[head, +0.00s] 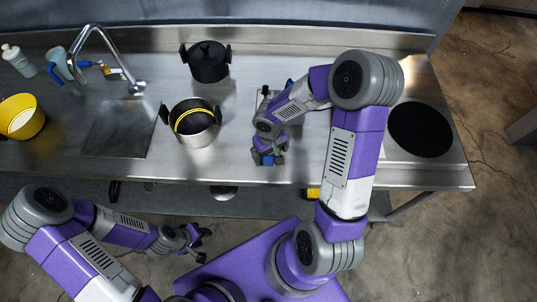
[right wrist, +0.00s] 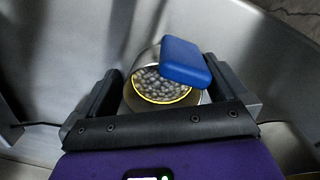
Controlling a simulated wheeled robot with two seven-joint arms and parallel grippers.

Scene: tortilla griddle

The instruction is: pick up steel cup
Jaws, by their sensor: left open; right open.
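A steel cup (right wrist: 160,88) with a yellow ring inside, grey pebble-like contents and a blue block-like part (right wrist: 186,62) on its upper right shows in the right wrist view. It sits between the two black fingers of my right gripper (right wrist: 168,84), which is open; I cannot tell if either finger touches it. In the head view, my right gripper (head: 268,150) is low over the counter's front, and a blue patch (head: 268,160) shows at its tips; the cup is mostly hidden there. My left gripper (head: 198,243) is open and empty in front of the counter.
On the steel counter (head: 235,150), a steel pot with a yellow ring (head: 196,122) stands left of my right gripper, a black pot (head: 208,62) behind it. A sink (head: 118,130), tap and yellow pot (head: 20,117) are left. A round black hotplate (head: 420,130) is right.

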